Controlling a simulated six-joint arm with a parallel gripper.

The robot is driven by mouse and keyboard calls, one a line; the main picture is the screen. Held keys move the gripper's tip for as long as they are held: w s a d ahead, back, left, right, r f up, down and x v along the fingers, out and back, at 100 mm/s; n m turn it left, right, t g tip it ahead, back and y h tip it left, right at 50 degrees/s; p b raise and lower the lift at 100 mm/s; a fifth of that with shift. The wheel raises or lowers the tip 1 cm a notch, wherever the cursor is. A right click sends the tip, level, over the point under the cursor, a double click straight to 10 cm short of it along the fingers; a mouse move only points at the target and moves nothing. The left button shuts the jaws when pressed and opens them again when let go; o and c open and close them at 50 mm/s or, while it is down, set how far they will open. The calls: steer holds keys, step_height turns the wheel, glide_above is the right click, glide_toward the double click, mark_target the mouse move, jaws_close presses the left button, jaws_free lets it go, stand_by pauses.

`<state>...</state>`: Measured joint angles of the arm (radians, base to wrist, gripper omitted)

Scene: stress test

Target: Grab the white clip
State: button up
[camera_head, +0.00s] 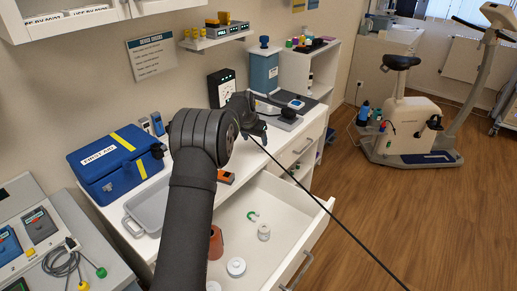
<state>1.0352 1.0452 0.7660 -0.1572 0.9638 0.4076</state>
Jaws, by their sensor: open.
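My gripper (250,117) is dark, above the counter and behind the open drawer. Its jaws are small in view and partly covered by my own arm. Nothing is visibly held. I cannot pick out a white clip for certain. The open white drawer (275,196) holds a small white object (264,232), a green and white curved piece (253,215) and a round white object (236,267). A reddish-brown cylinder (216,242) stands at the drawer's left, beside my arm. My gripper is apart from these things. My arm hides the drawer's left part.
A blue first aid box (113,161) and a grey tray (146,208) sit on the counter left of my arm. A blue canister (264,72) stands behind my gripper. A thin dark line crosses from near my gripper to the lower right.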

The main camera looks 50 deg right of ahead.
mark_target(257, 147)
steer(key=x, duration=0.5)
steer(key=shift+w+a+f, duration=0.1)
steer(key=shift+f, duration=0.05)
steer(key=c, duration=1)
steer(key=shift+c, duration=0.2)
